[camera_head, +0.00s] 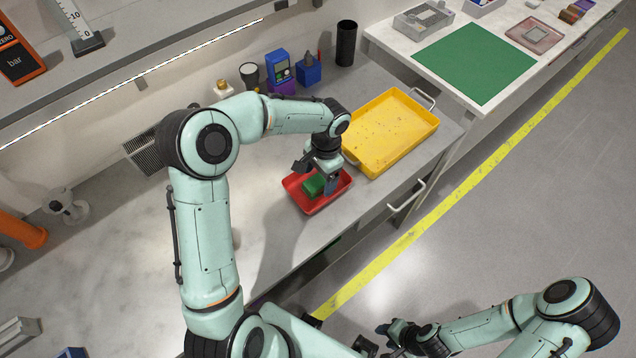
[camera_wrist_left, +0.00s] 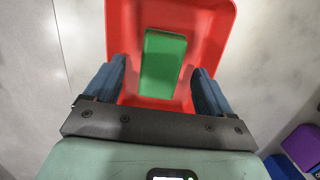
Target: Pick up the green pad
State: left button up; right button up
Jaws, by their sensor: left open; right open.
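The green pad (camera_head: 314,185) lies in a small red tray (camera_head: 322,203) on the grey workbench. In the left wrist view the green pad (camera_wrist_left: 163,64) lies between my left gripper's two blue fingers, with a gap on each side, and the red tray (camera_wrist_left: 216,24) surrounds it. My left gripper (camera_head: 322,182) is open over the tray, pointing down; the wrist partly hides the pad in the head view. My right gripper (camera_head: 388,340) is open and empty at the lower right, away from the bench and over the floor.
A yellow tray (camera_head: 428,128) stands right beside the red one. A green mat (camera_head: 475,62) lies on the other bench. The bench's left part is mostly clear.

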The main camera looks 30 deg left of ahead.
aim_at(318, 181)
pick_arm(q)
notch_tip(318, 181, down, 2)
jog(key=shift+s+a+f, duration=0.1)
jog(key=shift+s+f, duration=0.05)
jog(key=c, duration=1.1)
notch_tip(318, 181, up, 20)
jog(key=shift+r+p, duration=0.1)
jog(key=shift+p, duration=0.8)
pick_arm(e)
jog(key=shift+w+r, duration=1.25)
